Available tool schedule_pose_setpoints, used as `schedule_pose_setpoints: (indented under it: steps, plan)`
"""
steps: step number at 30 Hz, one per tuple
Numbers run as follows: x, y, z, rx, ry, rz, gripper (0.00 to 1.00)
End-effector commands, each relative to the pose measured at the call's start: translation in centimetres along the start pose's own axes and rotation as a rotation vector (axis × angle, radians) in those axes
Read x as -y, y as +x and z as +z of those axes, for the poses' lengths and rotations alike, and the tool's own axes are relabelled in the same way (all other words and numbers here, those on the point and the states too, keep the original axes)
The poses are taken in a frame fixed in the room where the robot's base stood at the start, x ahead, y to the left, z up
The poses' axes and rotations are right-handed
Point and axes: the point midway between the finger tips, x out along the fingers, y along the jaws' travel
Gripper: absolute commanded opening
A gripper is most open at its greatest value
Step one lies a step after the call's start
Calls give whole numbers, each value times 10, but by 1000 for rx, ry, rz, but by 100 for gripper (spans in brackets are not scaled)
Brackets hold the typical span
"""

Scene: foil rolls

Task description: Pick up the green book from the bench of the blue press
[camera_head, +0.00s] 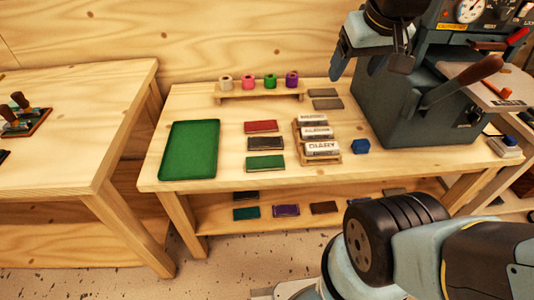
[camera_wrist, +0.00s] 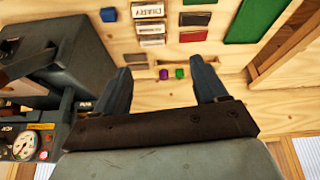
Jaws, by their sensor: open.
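The blue-grey press (camera_head: 400,105) stands at the right end of the wooden bench (camera_head: 225,185); it fills the left of the wrist view (camera_wrist: 62,60). A small green book (camera_head: 265,163) lies flat on the bench, nearest the front in a column below a black book (camera_head: 265,144) and a red book (camera_head: 262,127). Its edge shows at the top of the wrist view (camera_wrist: 199,3). My gripper (camera_head: 371,66) is open and empty, high beside the press, to the right of and behind the green book. Its fingers are spread in the wrist view (camera_wrist: 161,68).
A large green mat (camera_head: 190,150) lies left of the books. Labelled white blocks (camera_head: 320,148) in a wooden holder and a blue piece (camera_head: 361,146) lie right. Coloured rolls (camera_head: 270,81) stand on a rack behind. A lower shelf holds more books, including another green one (camera_head: 246,213).

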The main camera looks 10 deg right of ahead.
Motion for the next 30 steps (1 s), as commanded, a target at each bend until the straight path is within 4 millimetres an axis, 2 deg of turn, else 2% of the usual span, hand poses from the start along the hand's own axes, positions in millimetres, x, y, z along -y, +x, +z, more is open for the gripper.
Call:
schedule_pose_setpoints:
  steps: [1, 6, 14, 19, 24, 30]
  plan:
    - [6, 8, -7, 28, -46, -2, 77]
    - [19, 37, -30, 112, -213, -6, 93]
    - [48, 88, -58, 236, -480, -16, 94]
    - [74, 125, -71, 313, -660, -23, 94]
    - [102, 165, -77, 389, -843, -32, 94]
    - [139, 214, -76, 479, -1063, -43, 94]
